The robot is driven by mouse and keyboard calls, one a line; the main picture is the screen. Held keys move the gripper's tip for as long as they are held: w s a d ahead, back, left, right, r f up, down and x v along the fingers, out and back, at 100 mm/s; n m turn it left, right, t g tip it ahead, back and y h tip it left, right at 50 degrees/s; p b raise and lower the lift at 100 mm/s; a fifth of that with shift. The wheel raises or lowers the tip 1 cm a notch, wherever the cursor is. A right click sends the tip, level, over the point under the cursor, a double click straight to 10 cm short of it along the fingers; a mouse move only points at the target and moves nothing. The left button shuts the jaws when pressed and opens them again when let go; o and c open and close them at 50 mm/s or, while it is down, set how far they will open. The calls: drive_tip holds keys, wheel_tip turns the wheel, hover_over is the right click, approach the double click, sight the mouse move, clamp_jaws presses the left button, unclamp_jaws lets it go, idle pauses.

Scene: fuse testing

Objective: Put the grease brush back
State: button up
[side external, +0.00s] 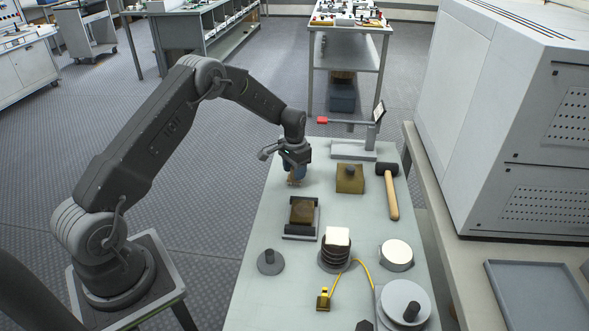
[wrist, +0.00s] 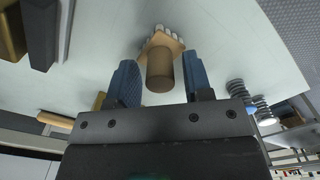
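The grease brush (wrist: 160,66) shows in the wrist view with a brown cylindrical handle, a tan collar and pale bristles at the far end. In the side view the brush (side external: 294,182) is small and partly hidden below my gripper (side external: 294,170), at the left edge of the bench. In the wrist view my gripper (wrist: 162,84) has its two blue fingers apart, one on each side of the handle. A gap shows between the handle and each finger. Whether the bristles touch the bench is hard to tell. No holder for the brush can be made out with certainty.
The pale bench (side external: 262,290) carries a brass block in a dark cradle (side external: 303,212), another brass block (side external: 350,178), a mallet (side external: 391,195), a stand with a red-tipped arm (side external: 353,150), a coil with a white block (side external: 337,240) and discs. A large cabinet stands right.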

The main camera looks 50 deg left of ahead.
drive_tip(key=shift+o, duration=0.4)
drive_tip(key=s+d+r+t, duration=0.1)
drive_tip(key=s+d+r, duration=0.15)
drive_tip(key=r, duration=0.85)
drive_tip(key=s+d+r, duration=0.2)
drive_tip(key=d+r, duration=0.1)
drive_tip(key=r, duration=0.7)
drive_tip(key=s+d+r+t, duration=0.2)
drive_tip(key=s+d+r, duration=0.4)
drive_tip(key=s+r, duration=0.2)
drive_tip(key=s+d+t, duration=0.1)
drive_tip(key=s+d, duration=0.2)
drive_tip(key=s, duration=0.6)
drive_tip(key=s+d+t, duration=0.1)
drive_tip(key=s+d, duration=0.3)
drive_tip(key=s, duration=0.6)
drive_tip(key=shift+s+d+t, duration=0.3)
